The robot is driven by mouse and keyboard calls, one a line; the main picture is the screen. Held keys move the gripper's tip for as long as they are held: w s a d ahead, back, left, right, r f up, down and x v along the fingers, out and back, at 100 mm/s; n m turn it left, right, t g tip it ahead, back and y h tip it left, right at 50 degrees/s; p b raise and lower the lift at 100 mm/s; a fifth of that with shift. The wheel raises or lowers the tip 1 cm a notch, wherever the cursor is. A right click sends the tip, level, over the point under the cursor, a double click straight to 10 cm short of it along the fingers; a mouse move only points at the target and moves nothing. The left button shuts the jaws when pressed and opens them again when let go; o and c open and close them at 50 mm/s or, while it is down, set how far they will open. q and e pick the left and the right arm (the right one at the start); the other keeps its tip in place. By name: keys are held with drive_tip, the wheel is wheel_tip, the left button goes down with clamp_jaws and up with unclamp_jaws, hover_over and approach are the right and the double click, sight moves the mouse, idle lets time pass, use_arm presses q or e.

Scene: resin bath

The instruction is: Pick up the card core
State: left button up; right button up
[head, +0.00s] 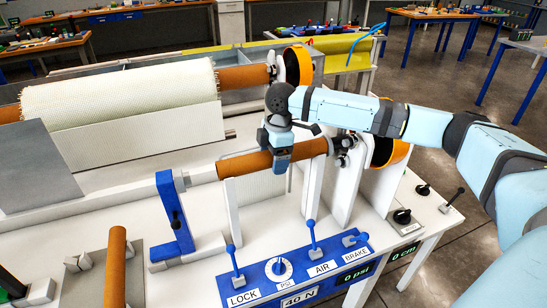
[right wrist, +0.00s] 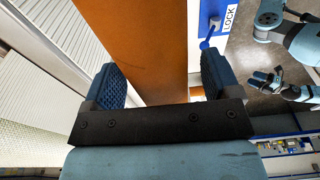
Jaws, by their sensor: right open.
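A brown card core (head: 230,166) lies across the middle of the machine, held at a chuck at each end. My right gripper (head: 282,160) points down over its right-hand part, with the fingers on either side. In the right wrist view the core (right wrist: 150,45) runs between my two open blue fingers (right wrist: 160,85), and a gap shows at the right finger. Contact at the left finger is unclear. Another brown core (head: 116,265) rests on a grey cradle at lower left. My left gripper (right wrist: 268,78) seems to show small in the right wrist view.
A white fabric roll (head: 120,92) on a brown core lies behind. A blue control panel (head: 300,285) with several levers stands in front. A blue upright bracket (head: 168,200) is left of the held core. Orange-rimmed wheels (head: 300,65) stand at the right.

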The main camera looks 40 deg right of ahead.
drive_tip(key=shift+c, duration=0.3)
drive_tip(key=c, duration=1)
drive_tip(key=shift+r, duration=0.1)
